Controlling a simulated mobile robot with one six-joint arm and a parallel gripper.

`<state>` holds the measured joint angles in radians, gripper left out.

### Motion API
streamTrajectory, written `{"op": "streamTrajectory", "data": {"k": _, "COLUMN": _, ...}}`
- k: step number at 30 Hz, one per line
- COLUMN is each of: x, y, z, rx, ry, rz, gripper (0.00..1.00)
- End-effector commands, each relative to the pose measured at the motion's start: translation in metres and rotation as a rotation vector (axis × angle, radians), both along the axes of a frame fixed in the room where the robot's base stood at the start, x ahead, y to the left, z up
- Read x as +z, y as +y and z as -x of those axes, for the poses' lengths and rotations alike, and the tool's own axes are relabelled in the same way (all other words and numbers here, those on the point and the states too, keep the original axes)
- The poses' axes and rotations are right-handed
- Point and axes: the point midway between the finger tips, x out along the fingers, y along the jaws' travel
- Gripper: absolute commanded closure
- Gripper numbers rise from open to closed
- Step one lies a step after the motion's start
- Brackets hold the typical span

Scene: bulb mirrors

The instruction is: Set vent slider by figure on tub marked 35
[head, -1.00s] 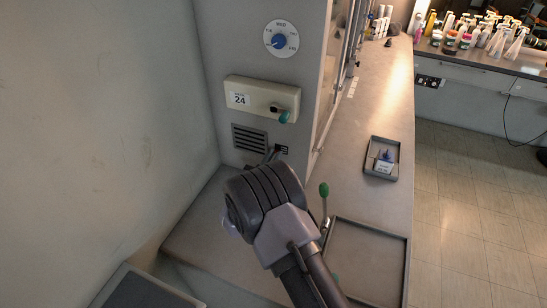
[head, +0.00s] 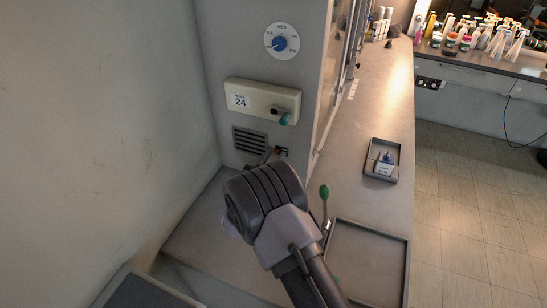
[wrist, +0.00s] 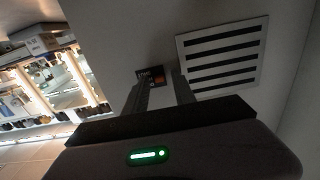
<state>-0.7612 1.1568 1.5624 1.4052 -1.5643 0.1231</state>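The slatted vent (head: 250,140) is on the grey cabinet side, below a beige box; the wrist view shows its slats (wrist: 222,55) too. Just right of it in the head view is a small dark panel (head: 282,151) with white marks and a reddish spot; it also shows in the wrist view (wrist: 150,76). I cannot tell the slider's setting. My gripper (wrist: 160,82) has its fingers apart, with nothing visible between them, close to the panel. I cannot make out a 35.
The beige box (head: 262,100) bears the number 24 and a green-tipped lever. A dial (head: 281,41) is above it. A green-knobbed lever (head: 324,193) stands by an empty tray (head: 408,262) on the counter.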

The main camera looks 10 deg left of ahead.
Motion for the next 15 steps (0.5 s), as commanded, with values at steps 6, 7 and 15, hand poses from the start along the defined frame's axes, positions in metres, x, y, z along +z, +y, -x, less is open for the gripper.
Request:
{"op": "streamTrajectory", "data": {"k": 6, "x": -0.001, "y": 0.002, "z": 0.012, "rx": 0.001, "ry": 0.000, "rz": 0.001, "gripper": 0.68}}
{"op": "streamTrajectory", "data": {"k": 7, "x": -0.001, "y": 0.003, "z": 0.016, "rx": 0.001, "ry": 0.001, "rz": 0.001, "gripper": 0.68}}
{"op": "streamTrajectory", "data": {"k": 15, "x": -0.002, "y": 0.008, "z": 0.052, "rx": 0.001, "ry": 0.001, "rz": 0.000, "gripper": 0.68}}
